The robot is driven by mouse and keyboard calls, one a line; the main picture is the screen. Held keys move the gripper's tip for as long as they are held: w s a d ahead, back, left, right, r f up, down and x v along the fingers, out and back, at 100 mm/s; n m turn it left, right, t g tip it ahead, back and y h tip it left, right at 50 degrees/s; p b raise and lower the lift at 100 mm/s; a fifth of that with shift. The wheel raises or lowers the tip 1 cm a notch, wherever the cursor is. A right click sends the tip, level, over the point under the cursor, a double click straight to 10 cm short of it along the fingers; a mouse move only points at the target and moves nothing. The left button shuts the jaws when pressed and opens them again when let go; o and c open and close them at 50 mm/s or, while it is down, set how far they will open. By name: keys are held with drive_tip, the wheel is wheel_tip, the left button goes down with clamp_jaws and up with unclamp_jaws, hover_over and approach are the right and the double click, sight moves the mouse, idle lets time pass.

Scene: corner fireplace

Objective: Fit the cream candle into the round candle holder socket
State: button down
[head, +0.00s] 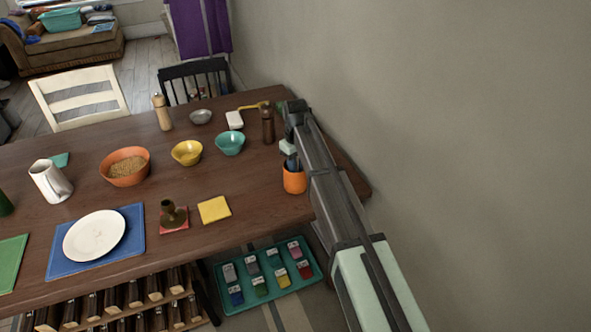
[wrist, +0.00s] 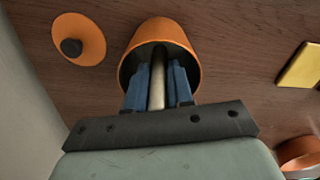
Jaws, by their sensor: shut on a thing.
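The cream candle (wrist: 157,82) is a slim, pale stick between my gripper's blue fingers in the wrist view. My gripper (wrist: 158,88) is shut on it, with the fingertips inside the mouth of an orange cup (wrist: 185,38). The candle's lower end is hidden in the cup. In the head view, my gripper (head: 292,164) is over the orange cup (head: 295,183) near the table's right end, and the candle cannot be made out. The dark olive candle holder (head: 171,213) stands upright on a red coaster (head: 174,227), left of the cup and apart from it.
A yellow cloth square (head: 214,209) lies between holder and cup. A teal bowl (head: 230,143), yellow bowl (head: 187,153) and dark brown mill (head: 267,124) stand farther back. A white plate (head: 94,235) lies left of the holder. A wall (head: 440,110) closes off the right.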

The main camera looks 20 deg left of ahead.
wheel_tip(320, 180, up, 8)
drive_tip(key=shift+f, duration=0.1)
idle(0.6)
drive_tip(key=shift+r, duration=2)
drive_tip(key=s+a+n, duration=0.3)
drive_tip(key=s+a, duration=1)
drive_tip(key=a, duration=0.2)
drive_tip(key=r+n, duration=0.2)
hover_over(170, 211)
drive_tip(key=a, duration=0.1)
drive_tip(key=shift+w+a+f+m, duration=0.2)
drive_tip(key=shift+f+m, duration=0.65)
drive_tip(key=shift+f, duration=0.85)
drive_tip(key=shift+w+a+f+m, duration=0.15)
drive_tip(key=shift+f+m, duration=0.65)
drive_tip(key=shift+f, duration=0.85)
drive_tip(key=shift+w+a+f+m, duration=0.1)
drive_tip(key=shift+w+f+m, duration=0.15)
drive_tip(key=shift+f+m, duration=1.05)
drive_tip(key=shift+f+n, duration=0.45)
